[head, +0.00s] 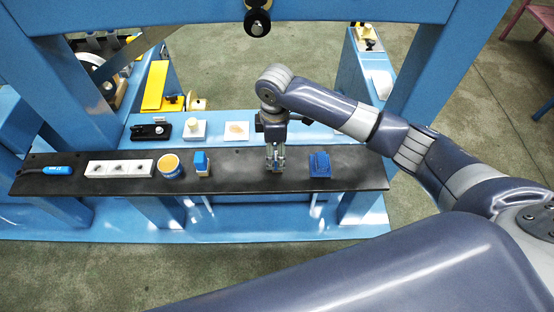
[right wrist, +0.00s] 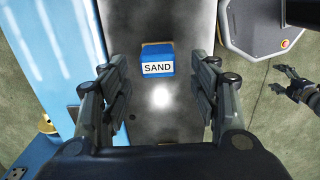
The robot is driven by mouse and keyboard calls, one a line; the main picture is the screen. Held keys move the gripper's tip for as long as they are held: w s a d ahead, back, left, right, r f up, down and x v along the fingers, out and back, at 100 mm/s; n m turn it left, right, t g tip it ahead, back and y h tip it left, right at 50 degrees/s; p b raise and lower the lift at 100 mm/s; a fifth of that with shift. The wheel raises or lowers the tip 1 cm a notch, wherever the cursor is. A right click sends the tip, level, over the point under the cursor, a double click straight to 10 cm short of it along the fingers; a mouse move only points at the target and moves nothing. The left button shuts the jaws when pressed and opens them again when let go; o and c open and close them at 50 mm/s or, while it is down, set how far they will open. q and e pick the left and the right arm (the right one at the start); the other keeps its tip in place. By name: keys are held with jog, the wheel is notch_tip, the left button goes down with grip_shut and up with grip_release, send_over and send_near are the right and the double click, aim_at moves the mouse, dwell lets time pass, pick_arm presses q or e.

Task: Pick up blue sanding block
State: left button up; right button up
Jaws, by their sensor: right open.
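The blue sanding block (right wrist: 157,60) lies on the dark shelf in the right wrist view. It has a white label reading SAND and a tan strip along its far edge. In the head view it appears to be the dark blue block (head: 320,164) just right of my right gripper (head: 275,166). My right gripper points down over the shelf. Its fingers (right wrist: 161,105) are wide apart with nothing between them, and the block lies ahead of them, untouched. My left gripper (right wrist: 284,82) shows small at the right of the wrist view, its fingers apart.
Blue machine uprights flank the shelf. The shelf right of the dark blue block is clear.

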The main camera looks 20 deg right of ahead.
jog(key=f, duration=0.2)
jog(key=f+p, duration=0.1)
jog(key=shift+d+f, duration=0.25)
jog(key=shift+f, duration=0.55)
jog(key=c, duration=1.1)
jog(key=shift+c, duration=0.2)
jog(key=shift+r, duration=0.1)
jog(key=shift+w+r, duration=0.1)
jog(key=shift+r, duration=0.4)
notch_tip(320, 180, up, 2)
jog(key=shift+r+b, duration=0.15)
jog(key=shift+b, duration=0.5)
jog(key=s+a+r+b, duration=0.1)
jog(key=s+a+b, duration=0.1)
jog(key=s+a, duration=0.7)
jog(key=s, duration=0.4)
jog(key=shift+a+r, duration=0.3)
